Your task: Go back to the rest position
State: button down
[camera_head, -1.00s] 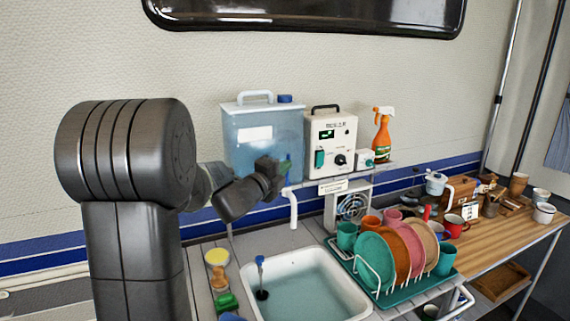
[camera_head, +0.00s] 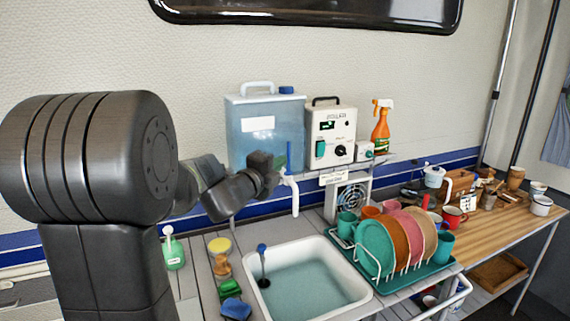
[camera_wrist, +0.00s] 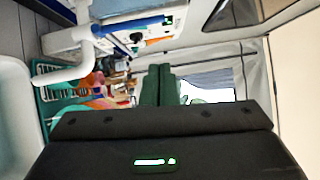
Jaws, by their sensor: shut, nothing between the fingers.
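My gripper (camera_wrist: 160,85) shows in the wrist view as two dark green fingers pressed together with nothing between them. In the head view my gripper (camera_head: 280,161) is small and partly hidden by my dark wrist. It appears beside the blue tap lever (camera_head: 289,156) and in front of the clear water tank (camera_head: 262,105). I cannot tell whether it touches the lever. The white spout (camera_head: 294,198) hangs below the lever, above the sink's back edge.
The white sink (camera_head: 357,290) holds water and a blue-handled brush (camera_head: 262,262). A green dish rack (camera_head: 440,268) with plates and cups stands at its right. A soap bottle (camera_head: 172,250) and sponges are at its left. A control box (camera_head: 330,130) and an orange spray bottle (camera_head: 381,128) stand on the shelf.

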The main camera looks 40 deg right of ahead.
jog(key=v, duration=0.5)
jog(key=shift+a+b, duration=0.35)
jog(key=shift+b, duration=0.05)
jog(key=shift+d, duration=0.1)
